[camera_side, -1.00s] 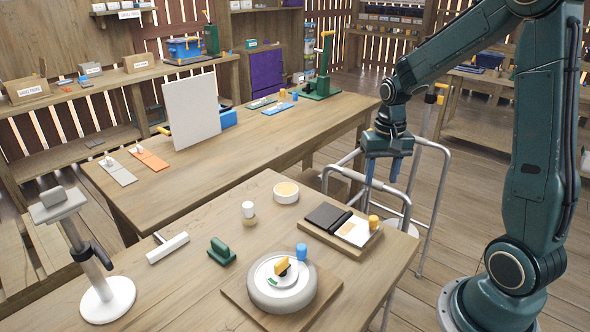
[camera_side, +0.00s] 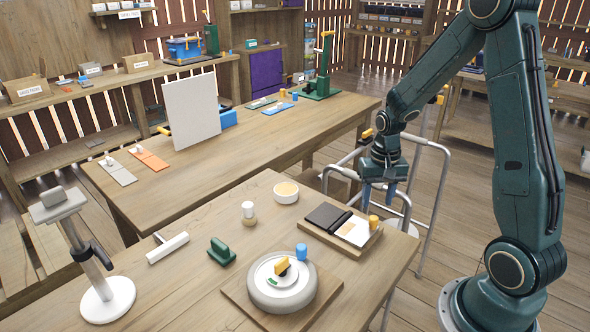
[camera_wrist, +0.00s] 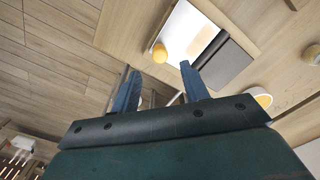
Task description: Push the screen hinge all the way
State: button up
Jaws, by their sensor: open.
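A flat hinged piece, perhaps the screen, lies opened out in a shallow wooden tray (camera_side: 333,243). Its dark panel (camera_side: 325,215) is on the left and its white panel (camera_side: 353,231) on the right, with a dark hinge strip between them. The dark panel (camera_wrist: 225,62) and white panel (camera_wrist: 186,32) also show in the wrist view. A yellow knob (camera_side: 374,222) stands at the tray's right side. My gripper (camera_side: 378,205) is open and empty, beside and above the tray's right end. In the wrist view its fingertips (camera_wrist: 160,68) are apart, short of the yellow knob.
A white bowl (camera_side: 286,192), a small white-topped cylinder (camera_side: 248,211), a blue cylinder (camera_side: 301,252), a green block (camera_side: 221,251) and a round grey turntable (camera_side: 262,293) share the near table. A grey tubular frame (camera_side: 432,200) stands close behind and right of my gripper.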

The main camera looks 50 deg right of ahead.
aim_at(374, 217)
jog(key=shift+f, duration=3.6)
grip_shut()
